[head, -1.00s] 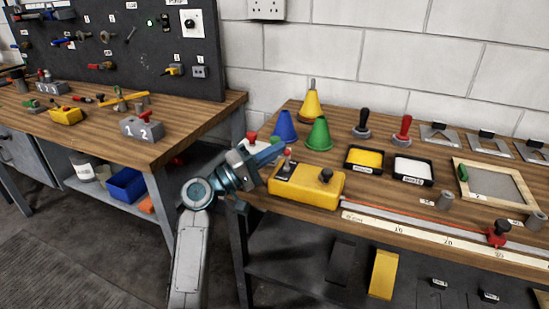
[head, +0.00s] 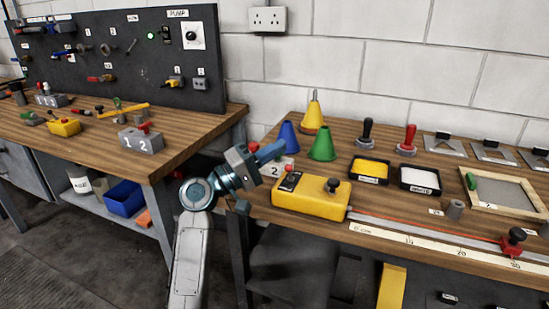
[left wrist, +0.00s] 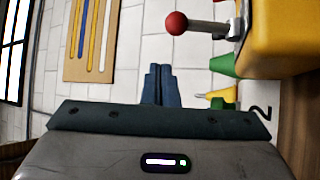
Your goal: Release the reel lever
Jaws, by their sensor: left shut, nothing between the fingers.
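The yellow reel box (head: 311,195) sits at the left front of the right bench. Its lever has a red ball knob (head: 290,168), seen low over the box's left end, next to a dark panel on its top. In the left wrist view the red ball (left wrist: 176,23) and its grey rod stick out from the yellow box at the upper right. My left gripper (head: 272,152) is shut and empty, behind and left of the knob. In the left wrist view its shut fingers (left wrist: 158,85) are clear of the ball. My right gripper is not in view.
A blue cone (head: 287,138), a green cone (head: 322,143) and a yellow cone (head: 312,115) stand behind the box. A grey numbered block shows partly beside the gripper. Paint trays (head: 420,179) lie to the right. A gap separates the left bench.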

